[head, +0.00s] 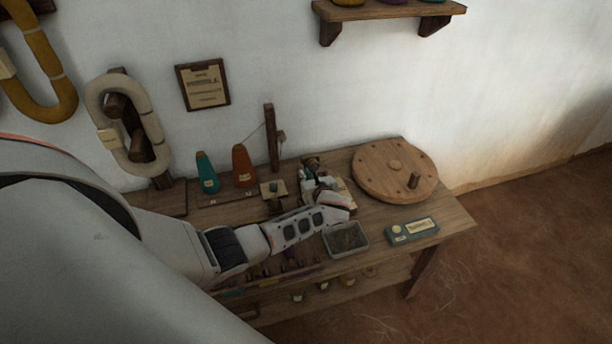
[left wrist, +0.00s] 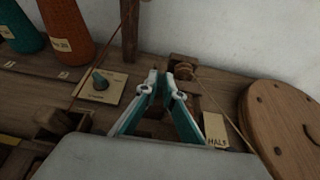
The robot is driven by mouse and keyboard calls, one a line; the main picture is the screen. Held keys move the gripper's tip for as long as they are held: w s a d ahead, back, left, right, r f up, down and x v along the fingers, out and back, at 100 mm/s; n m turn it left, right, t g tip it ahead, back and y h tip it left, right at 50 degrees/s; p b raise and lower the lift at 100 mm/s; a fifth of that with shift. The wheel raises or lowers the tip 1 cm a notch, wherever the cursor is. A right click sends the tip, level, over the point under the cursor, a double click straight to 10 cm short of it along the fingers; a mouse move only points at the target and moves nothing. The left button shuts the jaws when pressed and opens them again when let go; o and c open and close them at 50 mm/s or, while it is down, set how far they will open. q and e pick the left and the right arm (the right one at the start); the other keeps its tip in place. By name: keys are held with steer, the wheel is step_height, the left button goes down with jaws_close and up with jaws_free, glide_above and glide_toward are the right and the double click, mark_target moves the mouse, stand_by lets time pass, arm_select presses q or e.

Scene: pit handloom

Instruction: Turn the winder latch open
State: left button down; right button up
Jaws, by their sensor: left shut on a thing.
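My left gripper (head: 318,176) is over the bench, and its fingers (left wrist: 167,76) come together at the tips in the left wrist view. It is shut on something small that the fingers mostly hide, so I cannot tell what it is. A small wooden part with a round piece (left wrist: 183,68) stands just beyond the fingertips. To the left, apart from the fingers, a teal knob (left wrist: 100,82) sits on a pale labelled plate (left wrist: 112,90); it also shows in the head view (head: 273,187). I cannot tell for sure which part is the winder latch. My right gripper is not in view.
A teal cone (head: 207,175) and an orange cone (head: 243,166) stand left of a wooden post (head: 271,138). A large wooden disc (head: 394,170) with a peg is at right. A grey tray (head: 345,240) and a dark labelled box (head: 412,230) lie near the front edge.

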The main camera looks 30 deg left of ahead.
arm_select(q)
steer(key=c, duration=2.2)
jaws_free()
steer(key=shift+a, duration=0.1)
steer(key=v, duration=1.2)
steer(key=shift+w+r, duration=0.1)
